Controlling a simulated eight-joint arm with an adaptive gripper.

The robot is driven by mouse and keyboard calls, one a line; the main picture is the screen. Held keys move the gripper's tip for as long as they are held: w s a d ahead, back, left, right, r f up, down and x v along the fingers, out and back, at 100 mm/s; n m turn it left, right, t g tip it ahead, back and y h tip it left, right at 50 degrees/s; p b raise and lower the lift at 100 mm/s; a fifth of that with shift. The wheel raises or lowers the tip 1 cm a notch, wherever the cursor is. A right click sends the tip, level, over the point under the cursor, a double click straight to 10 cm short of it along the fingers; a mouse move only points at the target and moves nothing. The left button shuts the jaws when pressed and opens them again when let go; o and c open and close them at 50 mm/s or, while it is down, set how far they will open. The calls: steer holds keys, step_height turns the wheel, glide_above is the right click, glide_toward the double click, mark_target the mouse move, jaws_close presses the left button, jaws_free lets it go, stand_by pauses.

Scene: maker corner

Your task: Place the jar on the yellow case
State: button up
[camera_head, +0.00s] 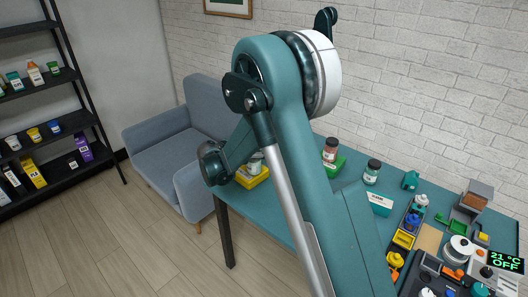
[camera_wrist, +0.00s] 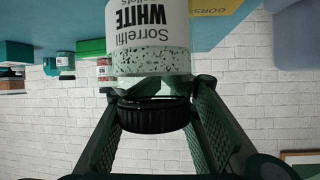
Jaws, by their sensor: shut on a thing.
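The jar (camera_wrist: 155,45) is clear with pale speckled pellets, a black lid and a white label reading "WHITE". It shows upside down in the inverted wrist view, with its base cut off. My gripper (camera_wrist: 156,88) is shut on it, with a finger on each side near the lid. In the head view my arm hides most of the gripper; the jar (camera_head: 256,166) shows partly, just above the yellow case (camera_head: 255,180). The yellow case also shows in the wrist view (camera_wrist: 215,5), beside the jar. I cannot tell whether the jar touches it.
A reddish jar (camera_head: 330,150) stands on a green case (camera_head: 335,165), and a green jar (camera_head: 372,173) stands to its right. A labelled box (camera_head: 380,203), bins and tools fill the right of the teal table (camera_head: 255,205). A grey armchair (camera_head: 170,145) stands left of the table.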

mark_target(254, 162)
steer(key=shift+f, duration=0.1)
steer(key=o, duration=1.4)
steer(key=shift+s+a+r, duration=0.3)
steer(key=shift+a+r, duration=0.05)
steer(key=shift+a, duration=0.1)
steer(key=p+v, duration=0.2)
steer(key=v, duration=0.8)
steer(key=shift+s+a+r+p, duration=0.1)
steer(key=shift+s+a+p, duration=0.2)
steer(key=shift+p, duration=0.1)
